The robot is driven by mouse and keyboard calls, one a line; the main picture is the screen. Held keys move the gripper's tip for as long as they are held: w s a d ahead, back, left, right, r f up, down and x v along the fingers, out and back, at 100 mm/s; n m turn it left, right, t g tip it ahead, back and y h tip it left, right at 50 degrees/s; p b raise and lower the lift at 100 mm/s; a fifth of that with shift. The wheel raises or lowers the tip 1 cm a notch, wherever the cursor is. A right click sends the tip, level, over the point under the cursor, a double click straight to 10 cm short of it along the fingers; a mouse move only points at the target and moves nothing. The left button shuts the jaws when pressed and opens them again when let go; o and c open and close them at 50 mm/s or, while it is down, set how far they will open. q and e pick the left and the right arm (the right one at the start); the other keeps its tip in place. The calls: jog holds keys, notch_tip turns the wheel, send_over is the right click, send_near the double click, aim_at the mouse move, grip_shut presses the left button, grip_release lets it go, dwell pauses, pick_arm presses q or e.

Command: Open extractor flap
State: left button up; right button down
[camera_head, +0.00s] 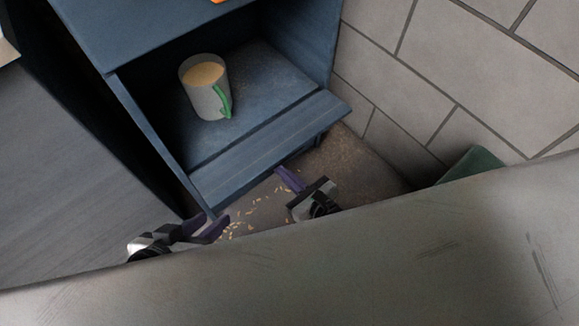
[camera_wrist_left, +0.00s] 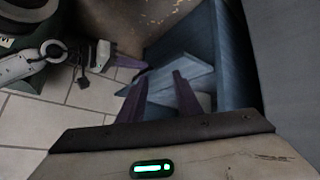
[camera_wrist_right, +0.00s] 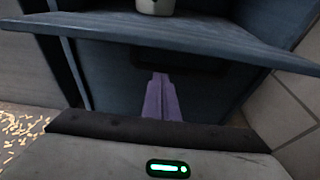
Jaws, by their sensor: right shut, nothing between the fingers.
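A blue cabinet (camera_head: 118,82) has an open front. Its flap (camera_head: 270,148), a blue board along the lower front edge, lies folded outward, roughly level with the cabinet floor. In the right wrist view the flap (camera_wrist_right: 190,32) spans the picture overhead, seen nearly edge-on. My right gripper (camera_head: 284,174) is shut and empty, low in front of and below the flap; its purple fingers (camera_wrist_right: 160,88) point under it. I cannot tell whether they touch it. My left gripper (camera_head: 224,226) is open and empty near the flap's left end; its fingers (camera_wrist_left: 158,86) are apart.
A white mug (camera_head: 203,95) with a green handle and a tan drink stands inside the cabinet. Pale bits (camera_head: 250,212) litter the brown floor. A tiled wall (camera_head: 450,70) stands at the right. A large grey surface (camera_head: 330,265) fills the foreground, with a green object (camera_head: 475,163) behind it.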

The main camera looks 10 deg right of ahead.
pick_arm(q)
jog(key=shift+s+a+f, duration=0.1)
jog(key=shift+a+f, duration=0.1)
jog(key=shift+f, duration=0.05)
pick_arm(e)
jog(key=shift+a+r, duration=0.15)
jog(key=shift+r, duration=0.45)
